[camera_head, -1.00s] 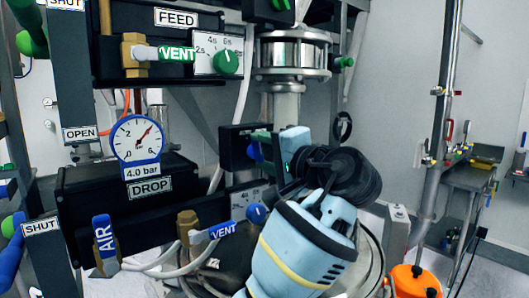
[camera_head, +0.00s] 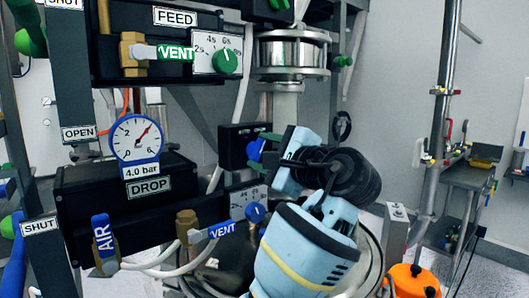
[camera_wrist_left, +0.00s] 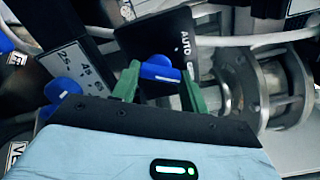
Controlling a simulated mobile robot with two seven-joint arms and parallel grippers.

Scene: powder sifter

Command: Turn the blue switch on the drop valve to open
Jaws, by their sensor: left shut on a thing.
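The blue switch (camera_wrist_left: 158,70) with a white mark sits on the black drop valve box (camera_wrist_left: 160,35) in the left wrist view. An AUTO label is readable on the box; the other lettering is partly covered by a finger. My left gripper (camera_wrist_left: 160,86) has its green fingers on either side of the switch and is shut on it. In the head view, the switch (camera_head: 256,149) shows at the right of the black box (camera_head: 233,147), and my left gripper (camera_head: 266,146) reaches it from the right with its light blue body tilted. My right gripper is not in view.
Just below are the blue timer knob (camera_head: 255,213), the blue VENT lever (camera_head: 222,230) and the blue AIR lever (camera_head: 104,238). A pressure gauge (camera_head: 136,137) is at the left. A steel pipe flange (camera_head: 292,52) stands above the gripper. An orange container (camera_head: 411,281) is lower right.

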